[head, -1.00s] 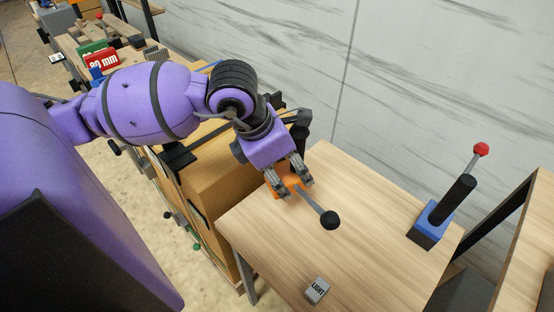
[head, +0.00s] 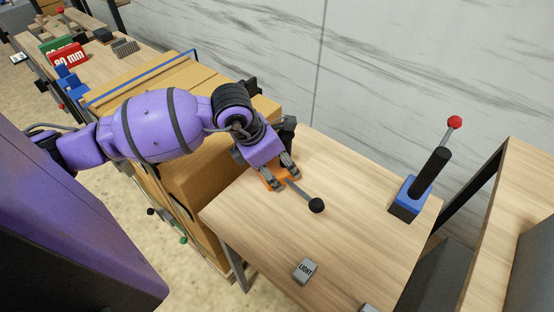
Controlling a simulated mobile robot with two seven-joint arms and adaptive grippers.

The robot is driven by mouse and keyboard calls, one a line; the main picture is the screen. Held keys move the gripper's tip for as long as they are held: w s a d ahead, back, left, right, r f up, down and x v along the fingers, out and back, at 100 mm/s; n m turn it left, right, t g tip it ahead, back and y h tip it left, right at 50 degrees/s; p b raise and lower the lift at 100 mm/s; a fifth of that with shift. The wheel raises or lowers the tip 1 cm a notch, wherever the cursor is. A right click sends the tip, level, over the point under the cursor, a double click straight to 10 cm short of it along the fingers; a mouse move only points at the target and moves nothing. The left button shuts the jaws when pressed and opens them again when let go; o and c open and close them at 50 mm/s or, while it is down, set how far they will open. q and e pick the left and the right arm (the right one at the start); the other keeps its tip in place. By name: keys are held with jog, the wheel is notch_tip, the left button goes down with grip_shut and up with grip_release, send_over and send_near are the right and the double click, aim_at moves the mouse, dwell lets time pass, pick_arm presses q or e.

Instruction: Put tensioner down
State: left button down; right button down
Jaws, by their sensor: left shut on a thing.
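The rod points right and toward the front of the table. The fingers cover much of the orange part, and I cannot tell whether it touches the tabletop. My right gripper is not in view.
A blue block with a black handle and red ball (head: 410,197) stands at the table's right. A grey block marked LIGHT (head: 305,271) lies near the front. The table (head: 345,245) is clear between them. Cardboard boxes (head: 205,165) stand at the left.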

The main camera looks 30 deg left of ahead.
pick_arm(q)
jog(key=shift+w+r, duration=0.1)
jog(key=shift+r, duration=0.1)
jog(key=shift+f, duration=0.15)
jog(key=c, duration=0.7)
grip_release()
jog(key=shift+f, duration=0.1)
jog(key=shift+r, duration=0.25)
jog(key=shift+s+a+r, duration=0.1)
jog(key=shift+s+r, duration=0.1)
jog(key=shift+r, duration=0.1)
jog(key=v, duration=1.1)
jog(key=shift+p, duration=0.3)
jog(key=shift+s, duration=0.15)
